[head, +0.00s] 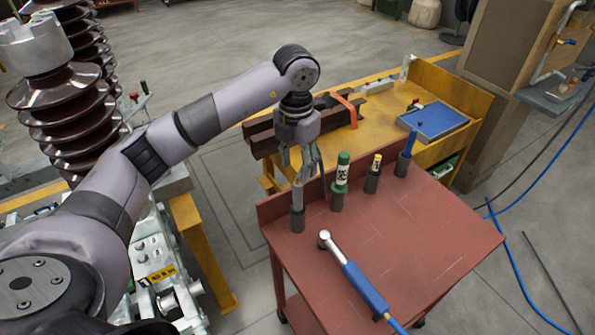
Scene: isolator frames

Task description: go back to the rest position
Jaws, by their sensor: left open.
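My left arm reaches in from the left, and its gripper (302,172) points down above the far left corner of the red cart (430,255). The gripper is open. Directly below it, a grey cylindrical tool (298,205) stands upright in a dark holder at the cart's edge. The tool's top lies close to or between the fingers; I cannot tell whether they touch it. My right gripper does not show.
Along the cart's back edge stand a green tool (342,178), a yellow-topped tool (374,170) and a blue tool (408,150). A blue-handled tool (362,285) with a cable lies on the cart. Behind is a yellow bench (450,85); a brown insulator (65,110) stands left.

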